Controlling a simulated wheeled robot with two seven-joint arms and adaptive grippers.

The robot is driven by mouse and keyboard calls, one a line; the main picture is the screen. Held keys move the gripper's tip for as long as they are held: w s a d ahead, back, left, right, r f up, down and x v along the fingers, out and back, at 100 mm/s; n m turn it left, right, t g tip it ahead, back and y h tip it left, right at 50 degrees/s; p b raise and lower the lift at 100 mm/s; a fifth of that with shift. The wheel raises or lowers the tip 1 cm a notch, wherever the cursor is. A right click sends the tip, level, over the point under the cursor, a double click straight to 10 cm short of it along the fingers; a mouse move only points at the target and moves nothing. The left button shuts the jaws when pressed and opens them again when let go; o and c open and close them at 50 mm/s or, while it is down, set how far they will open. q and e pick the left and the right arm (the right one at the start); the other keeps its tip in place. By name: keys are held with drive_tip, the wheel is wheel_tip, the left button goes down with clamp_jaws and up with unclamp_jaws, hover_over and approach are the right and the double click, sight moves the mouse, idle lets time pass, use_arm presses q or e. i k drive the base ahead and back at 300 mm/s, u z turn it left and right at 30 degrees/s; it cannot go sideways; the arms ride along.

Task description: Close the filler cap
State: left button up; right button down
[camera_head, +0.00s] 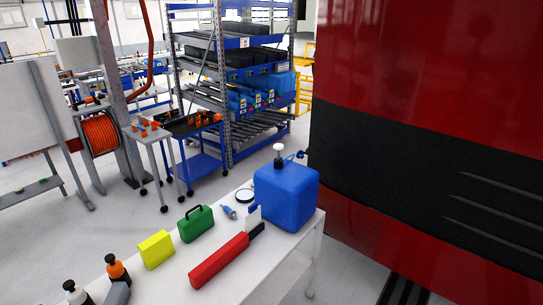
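I cannot make out a filler cap for certain. A small dark blue piece (301,154) shows at the left edge of the large red and black body (420,130), just behind the blue container; I cannot tell whether it is the cap or whether it is open. The blue container (286,196) stands upright at the right end of the white table, with a white and black top piece (278,152) on it. Neither of my grippers is in view.
The white table (262,270) also holds a red long-shaped object (218,262), a yellow block (155,249), a green case (196,224), a round ring (245,195) and bottles (117,268). A blue shelf rack (225,85) and trolley stand behind. Grey floor is free between.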

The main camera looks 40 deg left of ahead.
sight(300, 154)
drive_tip(key=u, duration=1.5)
drive_tip(key=i, duration=0.1)
